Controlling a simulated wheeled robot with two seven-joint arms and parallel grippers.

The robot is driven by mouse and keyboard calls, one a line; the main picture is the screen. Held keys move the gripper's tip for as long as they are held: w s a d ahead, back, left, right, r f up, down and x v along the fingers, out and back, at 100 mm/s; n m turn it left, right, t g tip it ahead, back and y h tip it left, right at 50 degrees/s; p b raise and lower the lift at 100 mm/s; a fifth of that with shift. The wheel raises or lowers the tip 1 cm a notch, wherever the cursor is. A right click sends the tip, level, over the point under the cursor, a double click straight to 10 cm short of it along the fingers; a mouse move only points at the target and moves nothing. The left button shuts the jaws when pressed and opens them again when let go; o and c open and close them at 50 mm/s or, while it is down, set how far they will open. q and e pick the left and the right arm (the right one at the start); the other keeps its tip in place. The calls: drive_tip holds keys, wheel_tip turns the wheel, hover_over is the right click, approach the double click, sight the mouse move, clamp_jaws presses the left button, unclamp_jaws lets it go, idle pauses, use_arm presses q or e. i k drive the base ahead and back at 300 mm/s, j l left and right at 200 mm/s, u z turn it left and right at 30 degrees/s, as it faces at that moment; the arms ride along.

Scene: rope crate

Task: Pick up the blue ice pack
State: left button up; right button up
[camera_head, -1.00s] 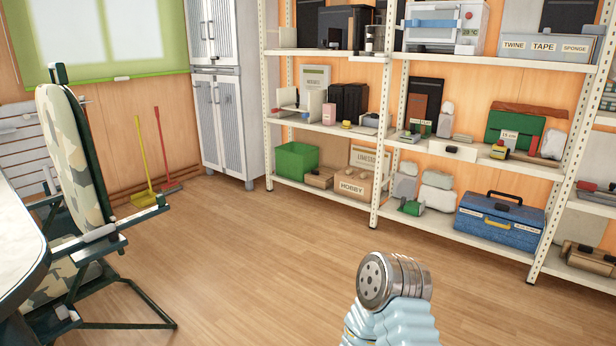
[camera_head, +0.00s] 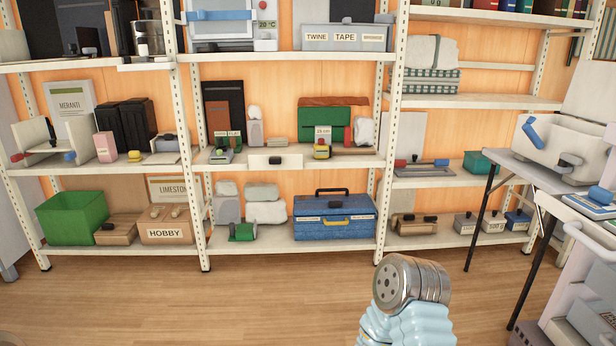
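I cannot make out a blue ice pack for certain. A blue item (camera_head: 531,133) leans on a white box (camera_head: 570,145) on the table at the right, but I cannot tell what it is. Another small blue item (camera_head: 599,196) lies at the right edge, also unclear. Neither gripper's fingers show; only a metal and pale blue part of my own body shows at the bottom.
A long shelf unit (camera_head: 285,165) with boxes, tools and bins spans the view. A green bin (camera_head: 72,218) and a HOBBY box (camera_head: 165,233) stand low at the left. A dark-legged table (camera_head: 520,172) is at the right. The wooden floor (camera_head: 240,300) before the shelves is clear.

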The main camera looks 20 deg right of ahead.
sight(594, 205)
drive_tip(key=i+l+z, duration=0.1)
drive_tip(key=i+z, duration=0.15)
drive_tip(key=z, duration=0.2)
drive_tip(key=i+z, duration=0.2)
drive_tip(key=z, duration=0.2)
drive_tip(key=i+z, duration=0.25)
drive_tip(key=z, duration=0.2)
drive_tip(key=i+j+z, duration=0.1)
drive_tip(key=i+z, duration=0.15)
drive_tip(key=z, duration=0.15)
drive_tip(key=i+j+z, duration=0.2)
drive_tip(key=z, duration=0.25)
